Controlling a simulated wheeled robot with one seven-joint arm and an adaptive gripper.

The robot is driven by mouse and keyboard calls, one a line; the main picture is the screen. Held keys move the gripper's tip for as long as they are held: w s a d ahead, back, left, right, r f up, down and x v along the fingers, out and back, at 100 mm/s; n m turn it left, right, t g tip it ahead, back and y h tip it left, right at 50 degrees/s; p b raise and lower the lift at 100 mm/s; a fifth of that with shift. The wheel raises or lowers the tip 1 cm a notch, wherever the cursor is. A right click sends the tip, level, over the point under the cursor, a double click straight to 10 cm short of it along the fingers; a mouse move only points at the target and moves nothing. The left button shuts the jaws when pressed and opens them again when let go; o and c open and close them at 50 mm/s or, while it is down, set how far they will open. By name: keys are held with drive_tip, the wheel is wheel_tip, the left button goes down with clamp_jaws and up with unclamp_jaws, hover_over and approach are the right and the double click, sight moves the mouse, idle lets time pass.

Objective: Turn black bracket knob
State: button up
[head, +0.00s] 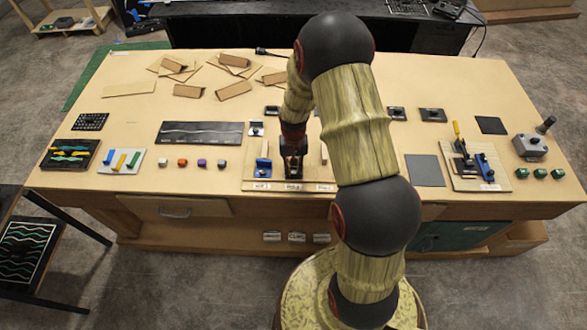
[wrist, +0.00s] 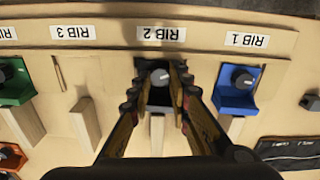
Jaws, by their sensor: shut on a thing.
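The black bracket (wrist: 158,97) sits at the label RIB 2 in the wrist view, with a round dark knob (wrist: 160,76) with a pale mark on top. My gripper (wrist: 159,73) has one finger on each side of this knob and is shut on it. In the head view my gripper (head: 293,148) points down at the middle of the labelled board, and hides most of the bracket and its knob there.
A blue bracket (wrist: 237,92) with a knob stands at RIB 1, beside my gripper. A green bracket (wrist: 14,82) and an orange one (wrist: 10,158) are at the left of the wrist view. Wooden ribs (wrist: 84,122) stand between. The table (head: 350,230) carries several panels and small blocks.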

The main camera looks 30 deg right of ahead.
clamp_jaws()
drive_tip(key=shift+m+b, duration=0.55)
drive_tip(key=shift+m, duration=0.55)
drive_tip(key=shift+m+b, duration=0.35)
drive_tip(key=shift+m, duration=1.05)
drive_tip(key=o, duration=0.7)
unclamp_jaws()
drive_tip(key=shift+n, duration=0.3)
